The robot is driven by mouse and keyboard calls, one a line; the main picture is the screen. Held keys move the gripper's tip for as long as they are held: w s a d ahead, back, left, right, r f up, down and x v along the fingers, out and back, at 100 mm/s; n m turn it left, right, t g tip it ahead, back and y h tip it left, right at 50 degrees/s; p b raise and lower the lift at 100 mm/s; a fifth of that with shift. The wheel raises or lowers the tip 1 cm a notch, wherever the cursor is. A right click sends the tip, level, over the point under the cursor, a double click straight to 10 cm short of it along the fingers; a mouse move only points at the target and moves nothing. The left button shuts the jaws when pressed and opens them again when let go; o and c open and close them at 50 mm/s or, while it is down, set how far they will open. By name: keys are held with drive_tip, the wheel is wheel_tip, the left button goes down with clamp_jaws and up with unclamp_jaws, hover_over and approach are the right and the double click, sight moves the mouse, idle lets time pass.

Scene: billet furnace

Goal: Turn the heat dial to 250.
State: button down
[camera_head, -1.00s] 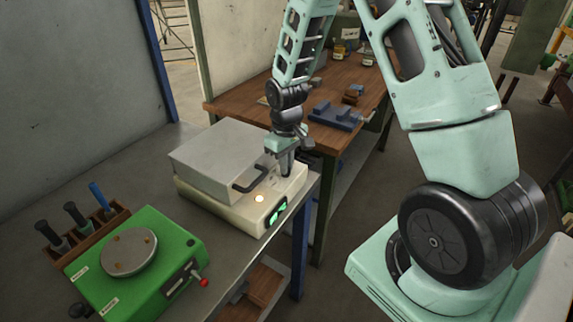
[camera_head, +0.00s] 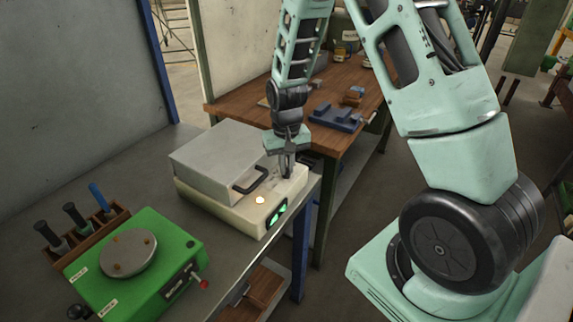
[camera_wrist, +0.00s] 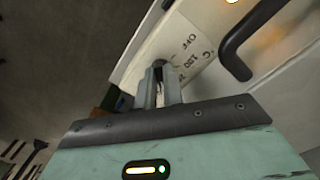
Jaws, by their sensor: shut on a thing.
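The billet furnace (camera_head: 222,210) is a cream box with a grey lid (camera_head: 222,160) and a black handle (camera_head: 251,180); it stands on the grey bench. My gripper (camera_head: 287,172) points down at the right end of its top. The jaws are shut on the heat dial, which is mostly hidden between the fingers. In the wrist view, my fingers (camera_wrist: 161,88) are close together over the dial face (camera_wrist: 182,58), where "OFF", "120" and "°C" can be read. The dial's pointer and setting cannot be made out. A green-lit display (camera_head: 278,213) is on the furnace front, too small to read.
A glowing round lamp (camera_head: 260,200) is on the furnace top near the dial. A green device (camera_head: 135,262) with a round plate and a rack of tools (camera_head: 85,232) are at left. A wooden workbench (camera_head: 345,80) stands behind.

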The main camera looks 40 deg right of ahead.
sight(287, 169)
drive_tip(key=c, duration=1.5)
unclamp_jaws()
wheel_tip(287, 169, up, 18)
drive_tip(key=shift+f+b, duration=0.25)
drive_tip(key=shift+b, duration=0.9)
